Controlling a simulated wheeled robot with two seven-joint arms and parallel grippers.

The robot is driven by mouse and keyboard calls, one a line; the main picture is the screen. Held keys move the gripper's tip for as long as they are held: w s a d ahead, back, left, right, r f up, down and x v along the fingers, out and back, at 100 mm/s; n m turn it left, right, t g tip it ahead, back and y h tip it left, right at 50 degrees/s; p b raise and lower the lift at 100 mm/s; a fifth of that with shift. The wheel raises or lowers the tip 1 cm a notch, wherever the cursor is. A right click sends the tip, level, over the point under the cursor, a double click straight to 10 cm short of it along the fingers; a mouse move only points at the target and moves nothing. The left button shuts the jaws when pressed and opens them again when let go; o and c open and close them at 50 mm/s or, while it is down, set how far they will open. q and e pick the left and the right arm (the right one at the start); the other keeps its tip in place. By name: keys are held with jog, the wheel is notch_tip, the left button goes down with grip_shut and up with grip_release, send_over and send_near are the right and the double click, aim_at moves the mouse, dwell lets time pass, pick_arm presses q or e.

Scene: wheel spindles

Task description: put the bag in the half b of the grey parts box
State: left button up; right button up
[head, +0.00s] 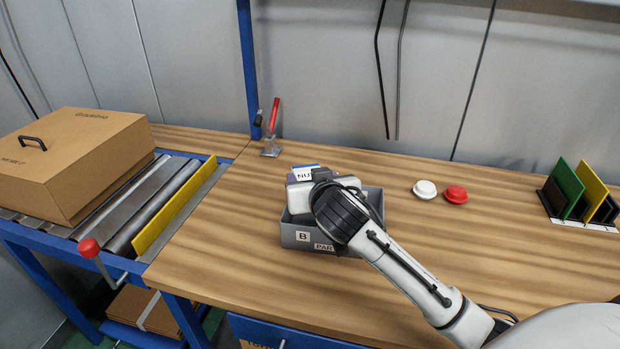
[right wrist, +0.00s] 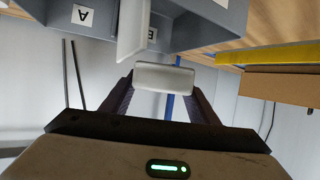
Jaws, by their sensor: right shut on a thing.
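In the right wrist view, a pale block, seemingly the bag (right wrist: 164,76), is between the fingertips. My left gripper is out of view.
A white cap (head: 425,189) and a red cap (head: 456,194) lie right of the box. A coloured rack (head: 580,195) stands far right. A red-handled clamp (head: 271,130) is at the back. A cardboard box (head: 80,160) rests on rollers at left. The front bench is clear.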

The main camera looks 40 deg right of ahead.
jog(key=shift+f, duration=0.1)
jog(key=o, duration=1.1)
jog(key=v, duration=1.2)
jog(key=shift+r, duration=0.2)
